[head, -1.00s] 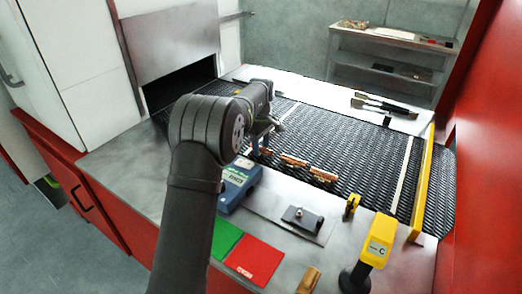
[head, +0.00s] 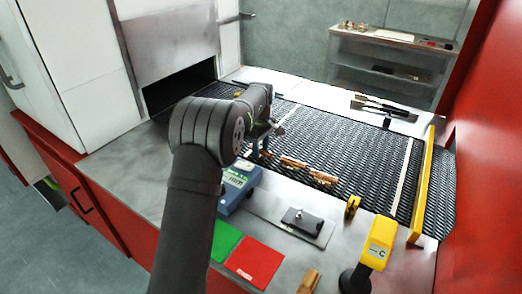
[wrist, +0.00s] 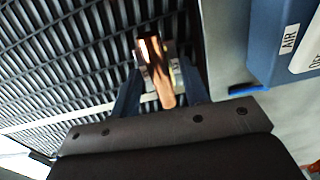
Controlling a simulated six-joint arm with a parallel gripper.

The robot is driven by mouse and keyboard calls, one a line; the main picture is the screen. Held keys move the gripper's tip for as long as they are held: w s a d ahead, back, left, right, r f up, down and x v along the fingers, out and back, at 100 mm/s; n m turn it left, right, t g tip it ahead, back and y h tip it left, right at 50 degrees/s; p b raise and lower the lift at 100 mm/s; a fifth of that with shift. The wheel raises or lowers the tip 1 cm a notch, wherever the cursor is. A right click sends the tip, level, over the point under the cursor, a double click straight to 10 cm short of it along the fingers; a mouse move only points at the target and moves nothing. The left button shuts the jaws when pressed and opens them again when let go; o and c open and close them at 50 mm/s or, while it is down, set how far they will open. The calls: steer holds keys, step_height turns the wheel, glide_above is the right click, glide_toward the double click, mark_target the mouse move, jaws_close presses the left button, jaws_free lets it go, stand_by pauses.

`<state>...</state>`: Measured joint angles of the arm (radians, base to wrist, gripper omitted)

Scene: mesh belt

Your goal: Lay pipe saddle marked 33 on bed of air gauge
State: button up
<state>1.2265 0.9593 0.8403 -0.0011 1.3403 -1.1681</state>
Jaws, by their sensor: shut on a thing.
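My gripper (wrist: 157,62) is shut on a copper-coloured pipe saddle (wrist: 160,72), held between its blue fingers in the wrist view. Dark marks show on the saddle, but I cannot read a number. In the head view my gripper (head: 262,150) is over the near side of the mesh belt, just behind the blue air gauge (head: 232,200). The wrist view shows the gauge's blue case (wrist: 264,45) with an AIR label at the right. I cannot make out its bed. How high the saddle is above the belt is unclear.
More copper pieces (head: 293,163) (head: 323,176) lie along the near side of the belt (head: 345,145). A dark block (head: 302,219) sits on a metal plate. Green (head: 226,240) and red (head: 255,262) mats, a yellow scanner (head: 379,240) and a yellow rail (head: 422,185) are nearby.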

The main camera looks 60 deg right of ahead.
steer(key=shift+r, duration=0.5)
steer(key=r, duration=0.4)
steer(key=shift+s, duration=0.2)
steer(key=s+a+r, duration=0.2)
steer(key=s+r, duration=0.5)
steer(key=s, duration=0.5)
steer(key=s+a, duration=0.7)
steer(key=a, duration=0.3)
steer(key=s+a, duration=0.6)
steer(key=a, duration=0.4)
glide_above(271, 207)
steer(key=shift+n, duration=0.3)
step_height(271, 207, down, 7)
steer(key=shift+f, duration=2.05)
steer(key=shift+f, duration=0.1)
